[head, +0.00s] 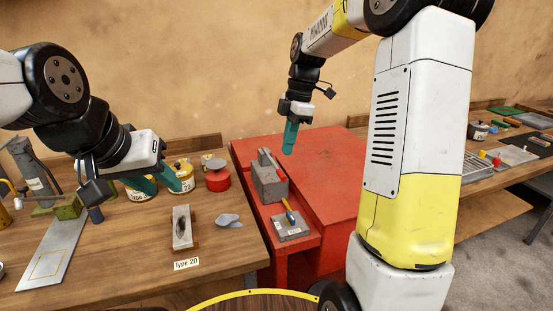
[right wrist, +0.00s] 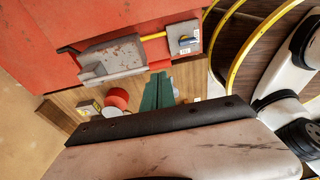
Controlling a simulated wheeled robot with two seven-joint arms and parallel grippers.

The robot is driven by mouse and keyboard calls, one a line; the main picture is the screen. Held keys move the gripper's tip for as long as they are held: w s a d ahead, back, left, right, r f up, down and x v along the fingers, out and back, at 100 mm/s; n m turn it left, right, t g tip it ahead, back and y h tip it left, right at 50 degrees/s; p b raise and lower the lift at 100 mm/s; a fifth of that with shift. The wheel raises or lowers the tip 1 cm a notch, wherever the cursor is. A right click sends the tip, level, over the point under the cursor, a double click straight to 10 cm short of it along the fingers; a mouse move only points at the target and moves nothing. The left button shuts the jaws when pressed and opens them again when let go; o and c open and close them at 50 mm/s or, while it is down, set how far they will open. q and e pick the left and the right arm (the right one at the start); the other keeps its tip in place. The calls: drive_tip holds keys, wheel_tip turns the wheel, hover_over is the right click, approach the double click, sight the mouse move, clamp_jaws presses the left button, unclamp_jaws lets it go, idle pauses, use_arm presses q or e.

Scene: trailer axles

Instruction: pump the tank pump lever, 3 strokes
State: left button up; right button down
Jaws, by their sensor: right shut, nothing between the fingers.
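A red tank (head: 330,180) carries a grey pump block (head: 269,184) near its left edge, with a grey bar along its top. The worn block also shows in the right wrist view (right wrist: 112,58), where a short dark lever-like handle (right wrist: 68,50) sticks out at its left end. I cannot tell for sure that this is the pump lever. My right gripper (head: 289,149) is shut and empty, pointing down above the tank behind the block, apart from it. My left gripper (head: 160,184) is open with teal fingers apart over the left workbench.
A grey plate (head: 294,229) with a blue-handled valve (head: 290,216) sits in front of the block. Another bench stands at right.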

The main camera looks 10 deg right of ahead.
sight(273, 162)
drive_tip(key=f, duration=0.3)
drive_tip(key=a+f, duration=0.1)
drive_tip(key=f, duration=0.1)
drive_tip(key=shift+s+f, duration=0.1)
drive_tip(key=shift+f, duration=0.3)
